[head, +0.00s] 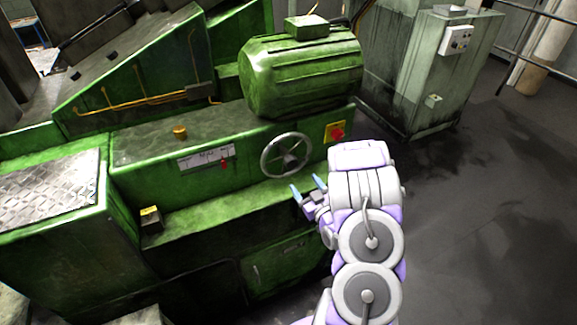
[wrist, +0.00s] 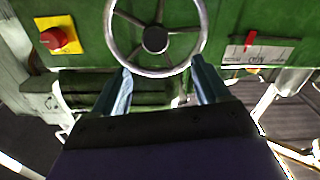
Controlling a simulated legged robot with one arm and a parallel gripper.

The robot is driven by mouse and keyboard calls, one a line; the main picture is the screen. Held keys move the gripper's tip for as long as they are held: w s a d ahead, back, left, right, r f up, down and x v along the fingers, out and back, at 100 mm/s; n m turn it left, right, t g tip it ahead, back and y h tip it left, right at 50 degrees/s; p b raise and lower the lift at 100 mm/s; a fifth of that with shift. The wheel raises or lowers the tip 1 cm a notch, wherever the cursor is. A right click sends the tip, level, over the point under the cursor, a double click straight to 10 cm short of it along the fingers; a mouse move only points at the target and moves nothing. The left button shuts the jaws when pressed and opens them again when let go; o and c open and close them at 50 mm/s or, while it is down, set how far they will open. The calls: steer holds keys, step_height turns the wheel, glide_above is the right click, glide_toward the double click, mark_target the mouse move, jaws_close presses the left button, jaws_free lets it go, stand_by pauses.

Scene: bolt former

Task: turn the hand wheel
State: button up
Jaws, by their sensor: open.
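The hand wheel (head: 286,156) is a grey metal ring with spokes and a hub, mounted on the front of the green machine. In the wrist view the hand wheel (wrist: 155,71) is at the top centre, its upper part cut off by the frame. My gripper (head: 307,186) is open, just below and to the right of the wheel in the head view. In the wrist view my gripper (wrist: 160,75) has one finger on either side of the wheel's near rim. I cannot tell whether either finger touches the rim. Nothing is held between the fingers.
A red button on a yellow plate (head: 336,131) is right of the wheel. A panel with a red lever (head: 207,158) is to its left. A green motor (head: 305,75) sits above. A grey cabinet (head: 430,75) stands behind right. The floor (head: 490,190) at right is clear.

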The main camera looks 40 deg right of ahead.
mark_target(292, 164)
steer(key=b+x, duration=0.1)
steer(key=x, duration=0.3)
steer(key=b+x, duration=0.2)
steer(key=x, duration=0.2)
steer(key=b+x, duration=0.2)
steer(key=x, duration=0.2)
steer(key=shift+d, duration=0.3)
steer(key=shift+w+d+f, duration=0.1)
steer(key=shift+w+d, duration=0.4)
steer(key=shift+w, duration=0.1)
steer(key=shift+a, duration=0.15)
steer(key=shift+a, duration=0.1)
steer(key=c, duration=0.3)
jaws_close()
